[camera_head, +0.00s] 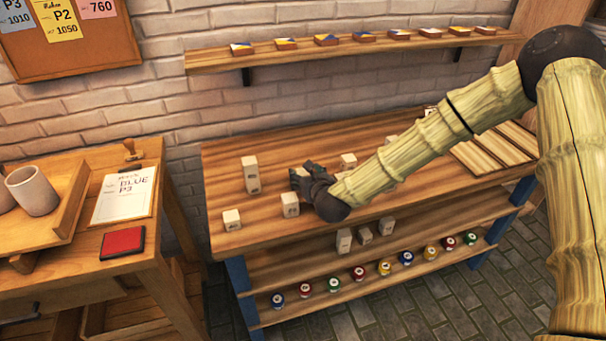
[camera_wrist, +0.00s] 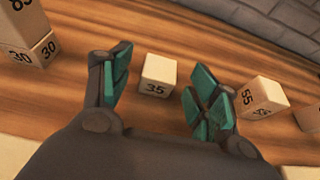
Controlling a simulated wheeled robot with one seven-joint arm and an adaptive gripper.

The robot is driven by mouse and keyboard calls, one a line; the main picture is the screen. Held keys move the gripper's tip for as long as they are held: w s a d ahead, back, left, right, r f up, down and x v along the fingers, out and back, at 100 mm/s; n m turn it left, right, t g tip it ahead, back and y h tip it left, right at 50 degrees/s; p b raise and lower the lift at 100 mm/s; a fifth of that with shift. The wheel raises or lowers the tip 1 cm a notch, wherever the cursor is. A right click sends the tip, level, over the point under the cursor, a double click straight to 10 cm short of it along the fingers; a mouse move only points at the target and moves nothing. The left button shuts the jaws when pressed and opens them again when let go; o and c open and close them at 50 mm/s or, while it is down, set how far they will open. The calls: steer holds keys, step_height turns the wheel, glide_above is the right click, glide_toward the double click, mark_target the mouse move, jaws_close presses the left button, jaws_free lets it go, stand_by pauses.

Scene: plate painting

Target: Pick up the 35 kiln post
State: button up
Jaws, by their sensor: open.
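The 35 kiln post (camera_wrist: 158,76) is a small pale block with "35" on its near face. In the wrist view it stands upright on the wooden tabletop, between the two fingers and apart from both. My gripper (camera_wrist: 160,66) is open and empty, its green-padded fingers spread to the left and right of the post. In the head view my gripper (camera_head: 308,180) is low over the bench (camera_head: 225,165), among pale blocks. I cannot make out the 35 post there; my gripper may hide it.
A block marked 55 (camera_wrist: 262,97) stands close to the right finger. A tall post marked 30 at its base (camera_wrist: 36,50) stands to the left. In the head view, a block (camera_head: 290,204) stands just left of my gripper. Paint pots (camera_head: 359,272) line the lower shelf.

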steer(key=shift+x, duration=1.05)
steer(key=shift+c, duration=0.2)
steer(key=c, duration=1)
steer(key=shift+c, duration=0.5)
steer(key=shift+r, duration=0.1)
